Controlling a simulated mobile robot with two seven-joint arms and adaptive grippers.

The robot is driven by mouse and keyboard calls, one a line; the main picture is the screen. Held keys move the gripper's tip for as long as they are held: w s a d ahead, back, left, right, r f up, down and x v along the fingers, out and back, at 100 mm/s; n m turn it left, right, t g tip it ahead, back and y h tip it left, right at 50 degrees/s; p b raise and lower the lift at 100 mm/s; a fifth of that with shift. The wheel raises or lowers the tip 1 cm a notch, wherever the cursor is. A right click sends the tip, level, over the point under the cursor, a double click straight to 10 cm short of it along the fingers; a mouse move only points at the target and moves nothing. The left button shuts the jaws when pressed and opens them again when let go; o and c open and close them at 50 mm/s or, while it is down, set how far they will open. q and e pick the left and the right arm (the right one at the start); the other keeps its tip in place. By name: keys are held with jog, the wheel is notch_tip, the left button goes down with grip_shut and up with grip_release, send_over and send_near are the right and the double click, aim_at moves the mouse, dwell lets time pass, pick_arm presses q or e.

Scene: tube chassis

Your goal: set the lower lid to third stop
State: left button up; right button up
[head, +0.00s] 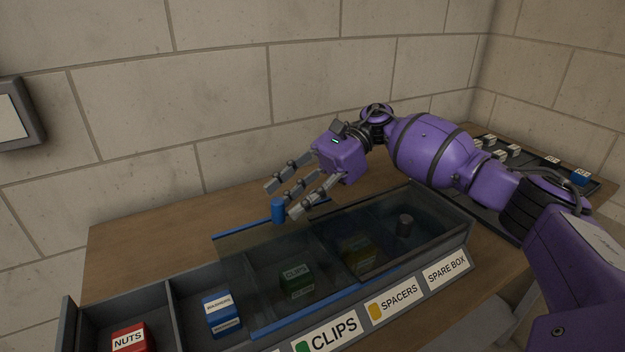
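A long dark tray holds two clear sliding lids. A dark-framed lid (440,219) with a dark grey knob (404,225) lies to the right. I cannot tell for sure which lid is lower. My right gripper (281,197) is open, its fingers apart just above and around the blue knob; contact cannot be told. My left gripper is out of view.
The tray (172,292) has open left compartments with a red NUTS box (130,338) and a blue box (222,313). A green CLIPS box (297,281) and a yellowish box (357,251) show through the lids. Another tray (540,175) stands far right. The table behind is bare.

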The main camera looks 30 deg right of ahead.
jog(key=v, duration=1)
